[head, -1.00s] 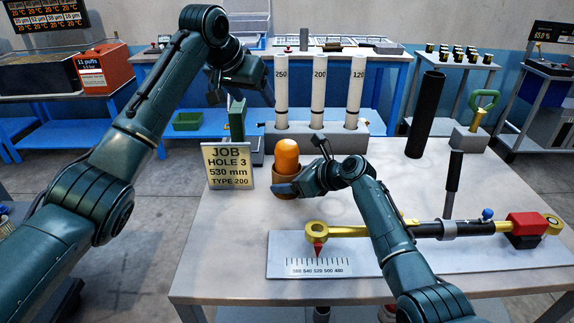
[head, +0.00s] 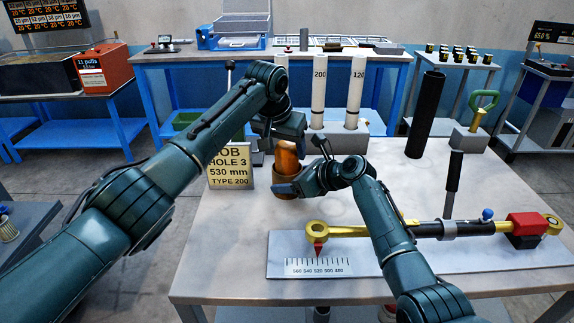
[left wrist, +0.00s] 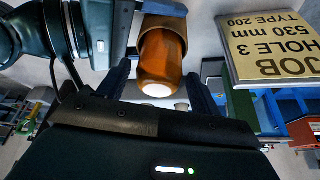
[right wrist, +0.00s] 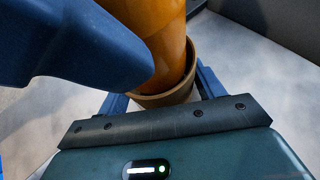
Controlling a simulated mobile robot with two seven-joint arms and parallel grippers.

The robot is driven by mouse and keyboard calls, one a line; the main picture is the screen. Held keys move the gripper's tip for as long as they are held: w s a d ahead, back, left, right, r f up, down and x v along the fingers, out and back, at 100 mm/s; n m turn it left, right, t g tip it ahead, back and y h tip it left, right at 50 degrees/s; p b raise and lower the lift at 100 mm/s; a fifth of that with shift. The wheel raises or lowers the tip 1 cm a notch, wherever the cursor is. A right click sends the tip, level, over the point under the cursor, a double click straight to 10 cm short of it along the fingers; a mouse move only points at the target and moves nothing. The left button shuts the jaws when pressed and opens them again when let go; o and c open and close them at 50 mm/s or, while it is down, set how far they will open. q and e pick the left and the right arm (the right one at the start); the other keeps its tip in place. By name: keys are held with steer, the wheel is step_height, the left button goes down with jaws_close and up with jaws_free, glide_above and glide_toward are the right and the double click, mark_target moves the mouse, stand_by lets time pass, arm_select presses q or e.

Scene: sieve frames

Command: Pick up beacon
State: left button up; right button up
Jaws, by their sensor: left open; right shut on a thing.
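The orange beacon (head: 287,158), rounded on top, stands in a brown cup (head: 284,192) at the table's middle left. My right gripper (head: 290,187) is shut on the cup; its fingers flank the cup in the right wrist view (right wrist: 165,98). My left gripper (head: 284,142) is open at the beacon's upper part. In the left wrist view the beacon (left wrist: 162,58) lies between its two spread fingers. A dark blue finger of my left gripper also crosses the right wrist view. I cannot tell whether the left fingers touch the beacon.
A job sign (head: 230,172) stands just left of the cup. White tubes (head: 319,90) in a grey block stand behind. A gauge board (head: 300,248) with a yellow and black rod lies in front and right. A black tube (head: 426,115) stands at the back right.

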arm_select(q)
steer(key=shift+x, duration=1.05)
steer(key=shift+c, duration=0.6)
steer(key=shift+w, duration=0.1)
steer(key=c, duration=0.8)
step_height(320, 180, up, 10)
steer(key=shift+r, duration=0.1)
steer(key=shift+c, duration=0.2)
arm_select(e)
steer(key=o, duration=1.7)
steer(key=shift+o, duration=0.3)
